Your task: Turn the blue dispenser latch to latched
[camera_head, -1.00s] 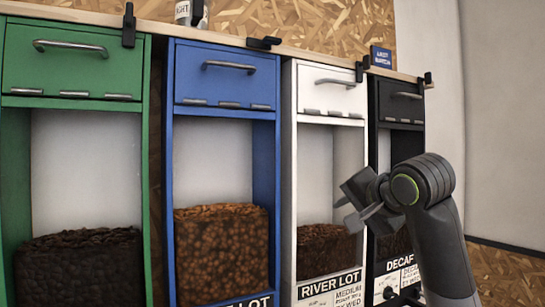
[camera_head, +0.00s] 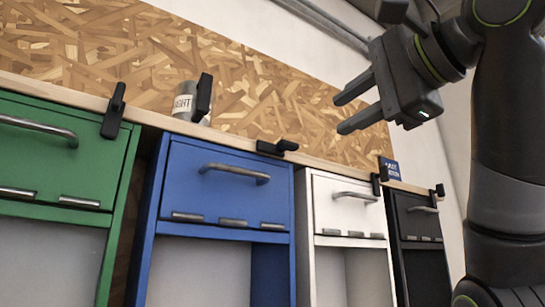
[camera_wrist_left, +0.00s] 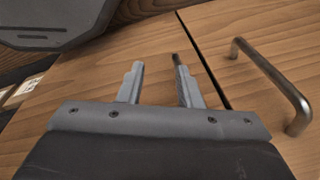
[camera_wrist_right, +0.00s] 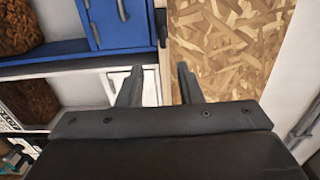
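The blue dispenser (camera_head: 215,178) stands between the green and white ones in the head view. Its black latch (camera_head: 277,147) lies sideways along its top edge, right of centre. A black piece that appears to be this latch also shows in the right wrist view (camera_wrist_right: 162,27), beyond the fingers. My right gripper (camera_head: 342,113) is open and empty, raised above the shelf edge, to the right of and higher than the blue latch, not touching it. My left gripper (camera_wrist_left: 157,62) is open and empty, and is outside the head view.
The green (camera_head: 113,110), white (camera_head: 380,178) and black dispensers' latches sit along the same wooden ledge. A metal can (camera_head: 186,102) stands on the ledge behind the blue dispenser. In the left wrist view, a wooden panel with a metal handle (camera_wrist_left: 275,80) lies beside the fingers.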

